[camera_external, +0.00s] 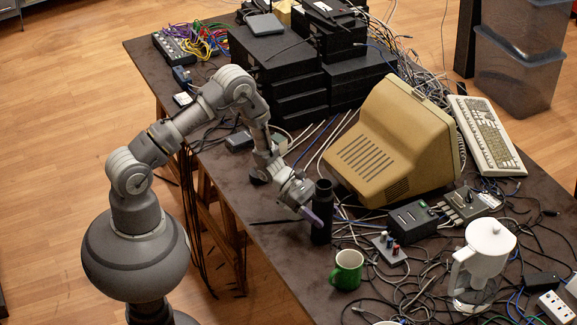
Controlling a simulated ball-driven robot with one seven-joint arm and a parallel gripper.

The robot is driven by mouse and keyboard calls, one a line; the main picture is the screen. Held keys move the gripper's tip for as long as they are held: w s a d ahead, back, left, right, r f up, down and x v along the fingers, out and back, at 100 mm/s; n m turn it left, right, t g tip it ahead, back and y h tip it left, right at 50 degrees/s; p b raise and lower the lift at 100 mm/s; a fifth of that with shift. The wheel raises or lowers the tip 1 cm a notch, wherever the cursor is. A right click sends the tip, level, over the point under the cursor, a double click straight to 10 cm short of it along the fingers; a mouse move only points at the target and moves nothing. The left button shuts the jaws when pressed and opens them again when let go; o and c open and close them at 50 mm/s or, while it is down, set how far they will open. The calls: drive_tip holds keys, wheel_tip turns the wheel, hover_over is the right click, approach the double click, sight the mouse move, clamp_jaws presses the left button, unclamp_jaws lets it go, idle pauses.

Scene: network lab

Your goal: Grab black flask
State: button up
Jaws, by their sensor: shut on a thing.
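The black flask (322,206) is a tall dark cylinder standing upright on the table, near its front edge in the middle of the external view. My gripper (314,218) reaches it from the upper left and is shut on its body, with a purple-grey finger showing across the flask's left side. The other finger is hidden. The flask's base appears to be at the tabletop; I cannot tell if it is lifted.
A green mug (346,270) stands close in front of the flask. A beige monitor (385,145) is behind it. A black box (411,222), a small switch board (388,248), many cables and a white jug (482,262) lie to the right. The dark table (262,205) has bare space left of the flask.

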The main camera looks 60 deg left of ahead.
sight(323, 203)
drive_tip(key=shift+r+p, duration=0.85)
drive_tip(key=shift+r, duration=1.05)
drive_tip(key=s+a+r+p, duration=0.1)
drive_tip(key=s+a, duration=0.3)
drive_tip(key=s, duration=1.1)
drive_tip(key=shift+s+p, duration=0.25)
drive_tip(key=shift+p, duration=0.6)
drive_tip(key=shift+r, duration=0.15)
